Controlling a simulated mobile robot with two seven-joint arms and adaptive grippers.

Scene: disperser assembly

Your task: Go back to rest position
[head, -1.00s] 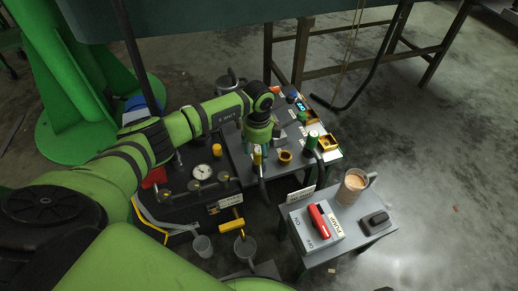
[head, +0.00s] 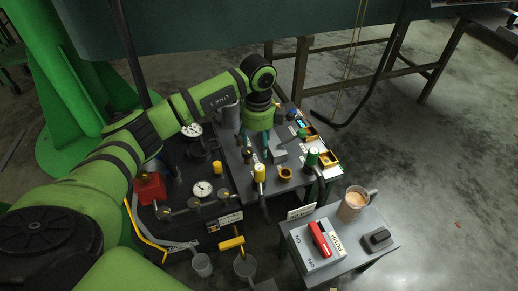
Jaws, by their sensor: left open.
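My left arm comes in from the left and reaches over the grey workbench (head: 228,155). My left gripper (head: 256,143) points down above the bench top, its fingers apart. No held thing shows between them. A small grey block (head: 279,155) lies just right of the fingers; I cannot tell if they touch. A yellow-capped cylinder (head: 259,173) and a small orange-brown ring-shaped cup (head: 285,173) stand in front of the gripper. My right gripper does not show.
A green-capped cylinder (head: 312,158) and yellow trays (head: 328,158) line the bench's right side. A side table (head: 345,262) holds a red pump switch (head: 320,239), a mug (head: 355,203) and a dark box (head: 377,240). Gauges (head: 203,189) and a red box (head: 150,188) stand left.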

